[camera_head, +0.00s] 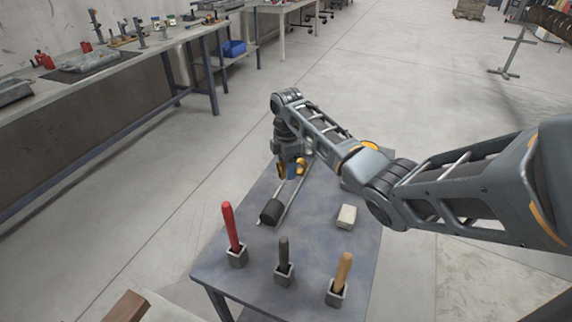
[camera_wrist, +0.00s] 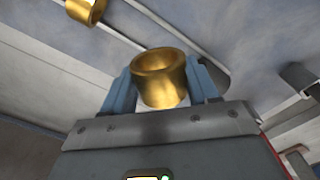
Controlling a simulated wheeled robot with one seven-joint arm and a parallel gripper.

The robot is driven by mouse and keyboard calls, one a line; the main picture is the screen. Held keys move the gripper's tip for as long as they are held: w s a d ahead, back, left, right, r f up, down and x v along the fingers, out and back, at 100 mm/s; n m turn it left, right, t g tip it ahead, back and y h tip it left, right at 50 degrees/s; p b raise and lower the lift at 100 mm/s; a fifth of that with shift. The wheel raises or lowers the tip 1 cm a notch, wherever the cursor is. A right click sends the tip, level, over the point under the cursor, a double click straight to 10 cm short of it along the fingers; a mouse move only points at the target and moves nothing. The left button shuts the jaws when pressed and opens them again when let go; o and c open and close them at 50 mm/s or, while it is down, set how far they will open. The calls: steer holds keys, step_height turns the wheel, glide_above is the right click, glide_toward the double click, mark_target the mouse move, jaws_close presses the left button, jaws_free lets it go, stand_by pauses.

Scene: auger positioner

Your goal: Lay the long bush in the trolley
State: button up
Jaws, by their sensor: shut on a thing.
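My gripper (camera_head: 290,168) is over the far part of the blue-grey table and points down. In the wrist view its two blue fingers (camera_wrist: 161,86) are shut on a brass bush (camera_wrist: 160,78), a hollow ring seen from its open end. Its full length is hidden, so I cannot tell if it is the long one. A second brass bush (camera_wrist: 85,10) shows at the top left of the wrist view, apart from the fingers, beside a pale rail (camera_wrist: 165,25). I cannot identify the trolley with certainty.
The table (camera_head: 250,283) carries a dark cylinder (camera_head: 271,211) at the near end of the thin rails and a pale block (camera_head: 346,216). Red (camera_head: 231,225), dark (camera_head: 284,258) and tan (camera_head: 343,270) handles stand in square holders along the near side. A workbench (camera_head: 120,70) runs along the left wall.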

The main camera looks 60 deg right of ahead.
steer(key=shift+f+b, duration=2.6)
steer(key=shift+f, duration=0.4)
steer(key=o, duration=1.1)
steer(key=shift+o, duration=0.2)
steer(key=shift+r, duration=3.9)
